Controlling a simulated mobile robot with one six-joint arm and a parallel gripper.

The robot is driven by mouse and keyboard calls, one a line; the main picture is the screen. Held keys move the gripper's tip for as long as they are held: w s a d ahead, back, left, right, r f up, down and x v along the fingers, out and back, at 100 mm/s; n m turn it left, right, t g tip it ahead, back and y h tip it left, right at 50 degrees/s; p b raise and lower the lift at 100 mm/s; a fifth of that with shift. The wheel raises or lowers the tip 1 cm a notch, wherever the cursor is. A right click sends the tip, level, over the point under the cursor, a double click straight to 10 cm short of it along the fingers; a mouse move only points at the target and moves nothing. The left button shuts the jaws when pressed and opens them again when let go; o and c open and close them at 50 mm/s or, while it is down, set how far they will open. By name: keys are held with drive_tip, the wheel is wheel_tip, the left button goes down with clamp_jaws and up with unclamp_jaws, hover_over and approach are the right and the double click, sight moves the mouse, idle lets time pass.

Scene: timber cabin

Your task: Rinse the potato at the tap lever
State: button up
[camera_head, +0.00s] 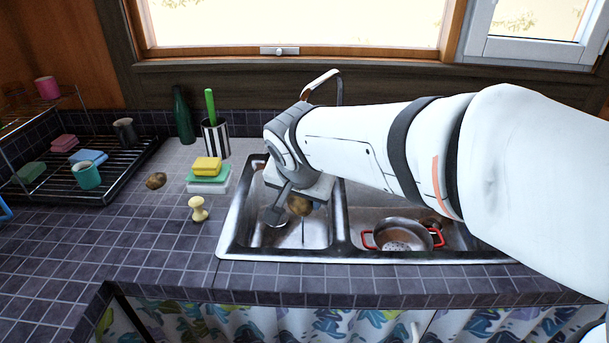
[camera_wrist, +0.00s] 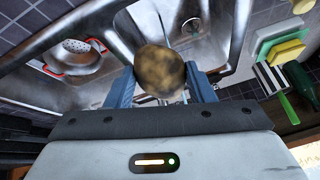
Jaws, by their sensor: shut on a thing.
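A brown, mottled potato (camera_wrist: 160,71) is held between the two blue fingers of my gripper (camera_wrist: 161,84), seen in the wrist view. In the head view, the potato (camera_head: 299,205) shows under my wrist, above the left basin (camera_head: 270,231) of the steel sink. My gripper (camera_head: 300,203) is largely hidden there by my own arm. The tap (camera_head: 324,78) rises behind the sink as a curved spout, partly hidden by my arm. I cannot make out its lever clearly. I cannot tell whether water runs.
The right basin holds a red-handled colander (camera_head: 398,238). Left of the sink are sponges (camera_head: 207,170), a striped cup (camera_head: 216,140), a green bottle (camera_head: 183,115), a pale knob-shaped object (camera_head: 198,209) and another brown lump (camera_head: 156,181). A dish rack (camera_head: 110,182) stands far left. The front-left counter is clear.

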drive_tip(key=w+f+p, duration=0.2)
drive_tip(key=w, duration=1.1)
drive_tip(key=shift+w+f+p, duration=0.25)
drive_tip(key=shift+f+p, duration=0.1)
drive_tip(key=shift+d, duration=0.3)
drive_tip(key=shift+d, duration=0.4)
drive_tip(key=shift+a, duration=0.1)
idle(0.4)
drive_tip(key=shift+a+b, duration=0.45)
drive_tip(key=shift+a, duration=0.05)
drive_tip(key=shift+d, duration=0.15)
drive_tip(key=shift+d, duration=0.45)
